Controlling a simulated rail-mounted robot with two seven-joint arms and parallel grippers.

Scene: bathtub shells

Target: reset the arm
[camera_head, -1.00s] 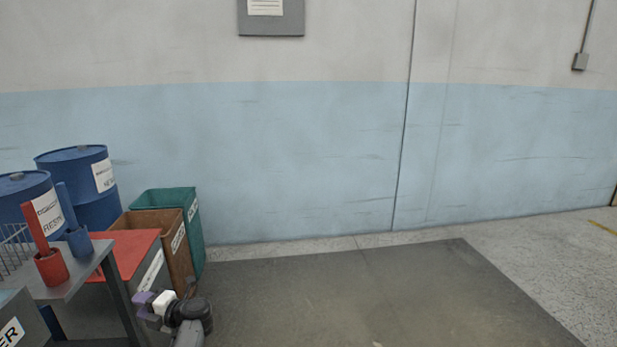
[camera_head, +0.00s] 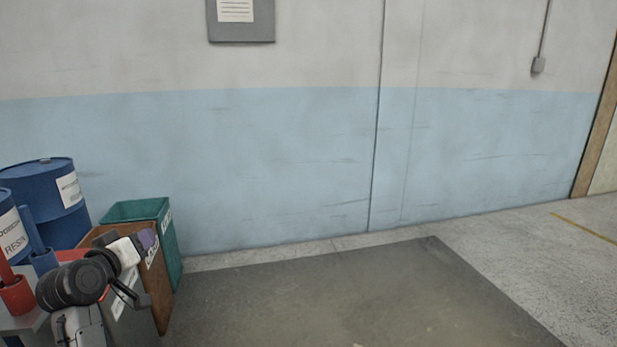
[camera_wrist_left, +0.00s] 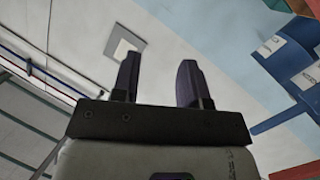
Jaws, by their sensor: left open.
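My left arm comes in at the lower left of the head view, with its dark wrist joint in front of the bins. My left gripper (camera_head: 148,239) shows there as a white body with purple fingers, in front of the bins from this view. In the left wrist view the two fingers of the gripper (camera_wrist_left: 160,72) stand apart with nothing between them. My right gripper is not in view.
Blue drums (camera_head: 50,190), a green bin (camera_head: 170,250) and a brown bin (camera_head: 158,285) stand at the left. A red cup (camera_head: 17,296) stands on a grey cart. The dark floor mat (camera_head: 350,290) is clear. A blue and grey wall (camera_head: 250,160) is behind.

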